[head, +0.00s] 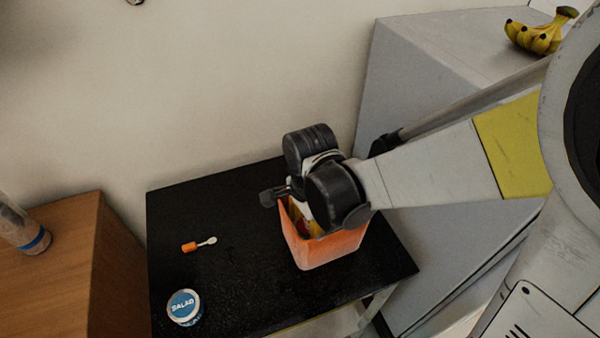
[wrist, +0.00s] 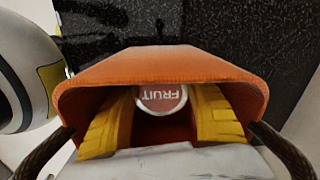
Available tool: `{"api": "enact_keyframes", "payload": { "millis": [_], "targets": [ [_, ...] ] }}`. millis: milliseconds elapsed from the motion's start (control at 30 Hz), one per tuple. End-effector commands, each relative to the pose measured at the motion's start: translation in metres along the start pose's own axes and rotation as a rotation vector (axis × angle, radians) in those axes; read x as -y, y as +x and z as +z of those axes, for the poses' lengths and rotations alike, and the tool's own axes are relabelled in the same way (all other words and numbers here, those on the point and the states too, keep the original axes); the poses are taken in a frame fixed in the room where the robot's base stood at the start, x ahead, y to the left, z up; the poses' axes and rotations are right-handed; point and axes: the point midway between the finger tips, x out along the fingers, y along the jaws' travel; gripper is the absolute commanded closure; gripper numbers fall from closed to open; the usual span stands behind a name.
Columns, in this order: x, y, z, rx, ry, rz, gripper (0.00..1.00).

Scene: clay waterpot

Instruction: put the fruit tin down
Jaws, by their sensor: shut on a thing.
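The fruit tin (wrist: 162,98) shows in the wrist view as a red lid marked FRUIT with a pale rim, inside an orange square container (wrist: 165,66). My gripper (wrist: 165,112) reaches into the container, its two yellow ribbed fingers on either side of the tin, shut on it. In the head view the container (head: 325,250) stands on the black table, and my gripper (head: 300,212) goes down into its open top. The tin is hidden there, and I cannot tell whether it touches the container's floor.
The black table (head: 235,285) also holds a small orange-handled tool (head: 198,245) and a SALAD tin (head: 184,307). Its left part is mostly clear. A wooden cabinet (head: 60,280) with a bottle (head: 22,228) stands left. Bananas (head: 541,33) lie on a grey surface (head: 430,50) at upper right.

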Motion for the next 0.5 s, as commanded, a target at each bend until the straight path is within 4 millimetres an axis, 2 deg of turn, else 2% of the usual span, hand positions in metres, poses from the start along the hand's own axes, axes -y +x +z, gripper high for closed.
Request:
{"api": "enact_keyframes", "payload": {
  "millis": [100,200,500],
  "targets": [
    [0.001,0.025,0.0,0.0,0.0,0.0,0.8],
    [0.0,0.036,0.0,0.0,0.0,0.0,0.8],
    [0.0,0.036,0.0,0.0,0.0,0.0,0.8]
  ]
}}
